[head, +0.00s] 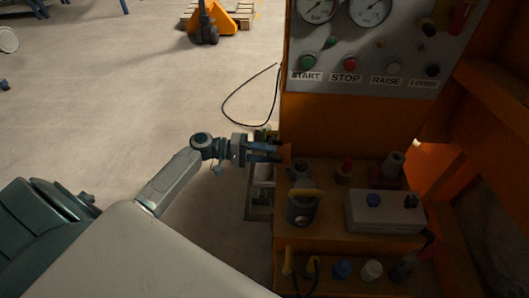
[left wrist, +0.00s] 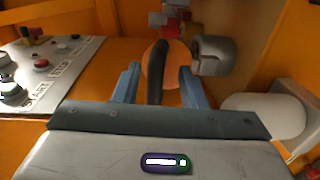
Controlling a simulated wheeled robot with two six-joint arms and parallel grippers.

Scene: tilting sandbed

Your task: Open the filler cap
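A round orange disc (left wrist: 176,60) with a dark curved bar (left wrist: 157,70) across it shows in the left wrist view; it looks like the filler cap, but I cannot be sure. My left gripper (left wrist: 160,82) has its two blue fingers apart, one towards each side of the disc. I cannot tell whether they touch it. In the head view my left gripper (head: 272,152) points right at the left edge of the orange machine, with an orange patch (head: 286,152) just beyond its tips. My right gripper is not in view.
A control panel (head: 370,70) with gauges and buttons stands above the orange shelf.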

